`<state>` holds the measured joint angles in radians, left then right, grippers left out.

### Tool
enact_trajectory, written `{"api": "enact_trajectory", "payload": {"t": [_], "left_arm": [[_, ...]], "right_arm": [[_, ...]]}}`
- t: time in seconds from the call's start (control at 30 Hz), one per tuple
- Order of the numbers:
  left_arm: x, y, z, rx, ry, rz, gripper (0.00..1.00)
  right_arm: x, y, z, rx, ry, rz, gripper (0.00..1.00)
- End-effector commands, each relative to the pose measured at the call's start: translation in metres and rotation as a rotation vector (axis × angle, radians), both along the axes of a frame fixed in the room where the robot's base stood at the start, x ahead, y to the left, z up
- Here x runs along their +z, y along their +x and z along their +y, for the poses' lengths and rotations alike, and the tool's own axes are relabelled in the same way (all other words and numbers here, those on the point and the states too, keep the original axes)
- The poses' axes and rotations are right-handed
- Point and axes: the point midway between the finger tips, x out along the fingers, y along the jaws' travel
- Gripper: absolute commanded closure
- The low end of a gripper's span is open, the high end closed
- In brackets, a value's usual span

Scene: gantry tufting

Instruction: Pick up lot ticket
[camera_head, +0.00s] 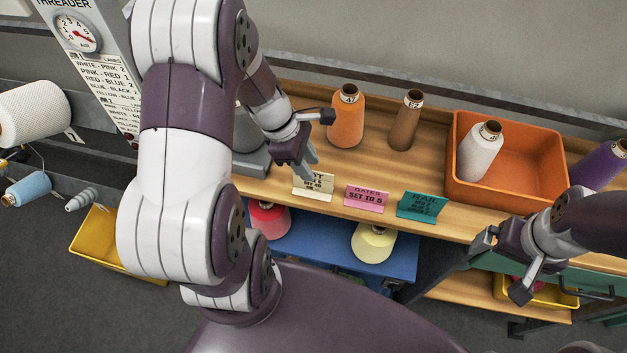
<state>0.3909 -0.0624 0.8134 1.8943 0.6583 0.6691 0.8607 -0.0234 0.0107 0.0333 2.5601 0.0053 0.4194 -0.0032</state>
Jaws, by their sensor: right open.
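A cream card (313,188), which looks like the lot ticket, stands folded near the front edge of the wooden shelf. Its print is partly hidden by my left gripper (308,170). The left gripper points down at the card's top edge, with its fingertips at or just above it. I cannot tell whether they touch the card or how far apart they are. My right gripper (508,264) is open and empty at the lower right, in front of the shelf edge.
Pink (366,198) and teal (422,205) cards stand right of the cream one. Orange (346,120) and brown (405,125) cones stand behind. An orange bin (535,160) holds a white cone (480,153). A blue surface (310,240) below bears red and yellow cones.

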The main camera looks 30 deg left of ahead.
Motion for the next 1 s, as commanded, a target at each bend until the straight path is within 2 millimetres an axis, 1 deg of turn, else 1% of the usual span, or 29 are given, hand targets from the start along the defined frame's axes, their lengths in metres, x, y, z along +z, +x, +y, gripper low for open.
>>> {"api": "enact_trajectory", "payload": {"t": [0.13,0.23,0.33,0.5,0.53,0.57,0.6,0.63,1.0], "left_arm": [[-0.024,-0.004,-0.010,-0.001,0.000,0.006,0.66],[-0.041,-0.002,-0.016,-0.003,0.000,0.003,0.66],[-0.047,-0.001,-0.018,-0.003,0.001,0.001,0.66],[-0.047,-0.001,-0.018,-0.002,0.001,0.000,0.66],[-0.047,-0.001,-0.018,-0.002,0.001,0.000,0.72],[-0.047,-0.001,-0.018,-0.002,0.001,0.000,0.82],[-0.047,-0.001,-0.018,-0.002,0.001,0.000,0.95],[-0.047,-0.001,-0.018,-0.002,0.001,0.000,1.00],[-0.046,-0.001,-0.018,-0.002,0.001,0.000,1.00]], "right_arm": [[0.010,0.000,0.000,0.000,0.000,0.000,0.00],[0.008,0.000,0.000,0.000,0.000,0.000,0.00],[0.008,0.000,0.000,0.000,0.000,0.000,0.00],[0.008,0.000,0.000,0.000,0.000,0.000,0.00],[0.008,0.000,0.000,0.000,0.000,0.000,0.00],[0.008,0.000,0.000,0.000,0.000,0.000,0.00],[0.008,0.000,0.000,0.000,0.000,0.000,0.00],[0.008,0.000,0.000,0.000,0.000,0.000,0.00],[0.008,0.000,0.000,0.000,0.000,0.000,0.00]]}}
